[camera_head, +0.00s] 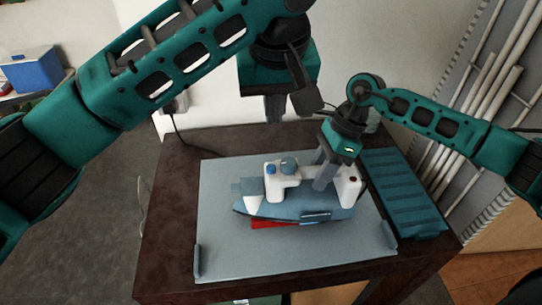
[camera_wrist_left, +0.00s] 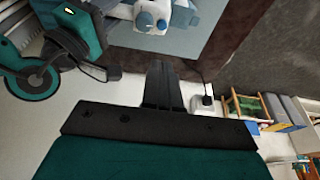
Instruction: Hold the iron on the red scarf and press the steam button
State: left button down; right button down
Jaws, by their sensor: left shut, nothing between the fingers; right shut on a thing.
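The blue and white iron (camera_head: 285,208) stands over the red scarf (camera_head: 272,223) on the grey board. Only a red strip of the scarf shows below the iron's near edge; the iron hides the rest. My right gripper (camera_head: 323,182) is shut on the iron's white handle from above. A small blue button (camera_head: 271,169) and a round grey-blue knob (camera_head: 289,165) sit on top of the iron. My left gripper (camera_head: 275,112) is shut and empty, above and behind the board, apart from the iron. Its closed fingers (camera_wrist_left: 162,85) show in the left wrist view, with part of the iron (camera_wrist_left: 150,18) beyond.
The grey board (camera_head: 222,250) lies on a dark wooden table (camera_head: 165,215). A ribbed teal panel (camera_head: 403,192) lies along its right side. White pipes (camera_head: 490,110) stand against the right wall. The board's front is clear. A power plug and cord (camera_head: 172,107) are behind the table.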

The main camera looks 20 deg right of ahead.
dwell(0.4)
pick_arm(q)
send_near(270, 170)
jog(key=w+f, duration=0.1)
jog(key=f, duration=0.2)
jog(key=w+d+f, duration=0.1)
jog(key=f, duration=0.1)
jog(key=shift+w, duration=0.4)
jog(key=shift+f, duration=0.6)
jog(key=shift+f, duration=0.1)
jog(key=shift+s+f, duration=0.15)
jog(key=shift+f, duration=0.8)
notch_tip(270, 170, up, 5)
jog(key=shift+d+r, duration=0.1)
jog(key=shift+r, duration=0.1)
jog(key=v, duration=0.9)
jog(key=shift+r, duration=0.35)
